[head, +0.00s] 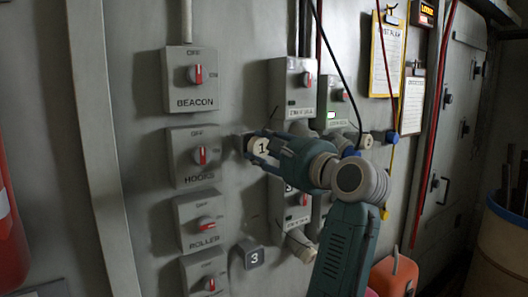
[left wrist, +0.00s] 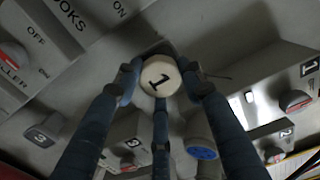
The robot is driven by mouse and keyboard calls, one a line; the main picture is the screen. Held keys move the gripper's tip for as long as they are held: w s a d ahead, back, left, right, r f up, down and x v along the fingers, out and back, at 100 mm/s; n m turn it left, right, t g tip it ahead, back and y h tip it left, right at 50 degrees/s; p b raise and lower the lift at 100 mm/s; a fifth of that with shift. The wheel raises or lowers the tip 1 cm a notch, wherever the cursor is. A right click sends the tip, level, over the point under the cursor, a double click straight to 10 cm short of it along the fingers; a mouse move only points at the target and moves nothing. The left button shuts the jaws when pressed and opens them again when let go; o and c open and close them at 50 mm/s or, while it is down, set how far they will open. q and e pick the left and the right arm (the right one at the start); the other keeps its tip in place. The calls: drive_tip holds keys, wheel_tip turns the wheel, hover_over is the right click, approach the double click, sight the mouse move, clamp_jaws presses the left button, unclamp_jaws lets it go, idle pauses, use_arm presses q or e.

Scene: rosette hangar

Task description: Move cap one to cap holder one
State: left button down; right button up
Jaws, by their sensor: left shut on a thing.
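Cap one (head: 261,147) is a round cream cap with a black 1 on its face. My left gripper (head: 259,151) is shut on it close to the wall, between the switch boxes. In the left wrist view, the blue fingers of the gripper (left wrist: 160,85) surround cap one (left wrist: 160,75), its numbered face towards the camera. A dark block (head: 239,143) shows just left of the cap in the head view; it may be cap holder one, but its number is hidden. I cannot tell whether the cap touches it. My right gripper is not in view.
Switch boxes marked BEACON (head: 192,80), HOOKS (head: 196,156) and ROLLER (head: 200,222) stand left of the gripper. A dark block marked 3 (head: 252,252) is below. More boxes (head: 293,88) and a blue-ended fitting (left wrist: 202,145) are close on the right.

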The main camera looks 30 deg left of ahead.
use_arm(q)
drive_tip(key=shift+w+a, duration=0.2)
drive_tip(key=shift+a, duration=0.3)
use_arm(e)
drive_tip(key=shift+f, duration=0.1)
use_arm(q)
drive_tip(key=c, duration=1)
unclamp_jaws()
drive_tip(key=shift+c, duration=0.2)
drive_tip(key=shift+o, duration=0.2)
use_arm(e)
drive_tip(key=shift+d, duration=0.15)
use_arm(q)
drive_tip(key=shift+r, duration=0.1)
wheel_tip(320, 180, up, 10)
drive_tip(key=shift+f, duration=0.1)
